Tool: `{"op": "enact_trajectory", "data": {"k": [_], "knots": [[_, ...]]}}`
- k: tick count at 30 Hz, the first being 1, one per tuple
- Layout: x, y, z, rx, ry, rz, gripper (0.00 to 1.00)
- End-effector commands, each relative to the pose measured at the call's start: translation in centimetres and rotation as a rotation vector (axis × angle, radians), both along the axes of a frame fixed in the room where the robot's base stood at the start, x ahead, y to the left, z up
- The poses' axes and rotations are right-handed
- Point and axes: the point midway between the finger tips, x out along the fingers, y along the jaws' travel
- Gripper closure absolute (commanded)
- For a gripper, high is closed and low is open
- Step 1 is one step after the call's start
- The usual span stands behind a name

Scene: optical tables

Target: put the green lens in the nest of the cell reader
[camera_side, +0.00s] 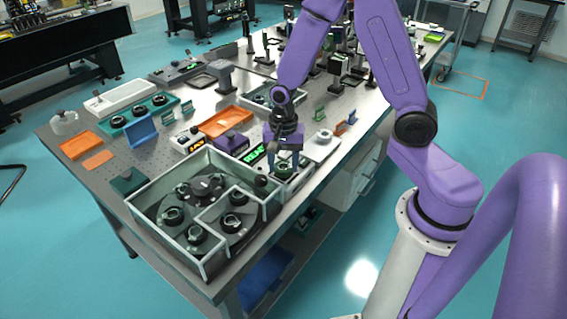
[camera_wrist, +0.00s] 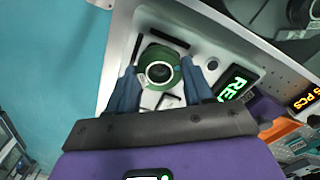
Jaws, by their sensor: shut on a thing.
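My gripper (camera_side: 286,163) points down over the cell reader (camera_side: 300,178), a pale box with a lit green display, near the table's front edge. In the wrist view, the gripper's blue fingers (camera_wrist: 160,84) stand on both sides of the green lens (camera_wrist: 174,55), shut on it. The lens is a green ring with a dark round centre. It is at the nest, between short black bars on the pale top of the cell reader (camera_wrist: 206,48). I cannot tell whether it is fully seated. The green display (camera_wrist: 235,83) is beside it, partly cut off.
A walled tray (camera_side: 165,220) with several dark round mounts stands left of the reader. A purple box (camera_side: 231,141), a white box with an orange display (camera_side: 189,145) and an orange tray (camera_side: 222,122) are behind. A pale device (camera_side: 321,143) stands to the right.

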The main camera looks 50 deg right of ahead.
Motion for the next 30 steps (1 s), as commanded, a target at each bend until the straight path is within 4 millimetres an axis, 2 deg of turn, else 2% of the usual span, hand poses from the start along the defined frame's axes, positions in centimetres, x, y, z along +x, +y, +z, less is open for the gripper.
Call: {"op": "enact_trajectory", "data": {"k": [28, 29, 30], "knots": [[-0.2, 0.0, -2.0, -0.001, 0.003, -0.002, 0.83], [-0.3, -0.1, -2.0, -0.001, 0.004, -0.002, 0.39], [-0.3, -0.1, -2.0, -0.001, 0.005, -0.001, 0.26]]}}
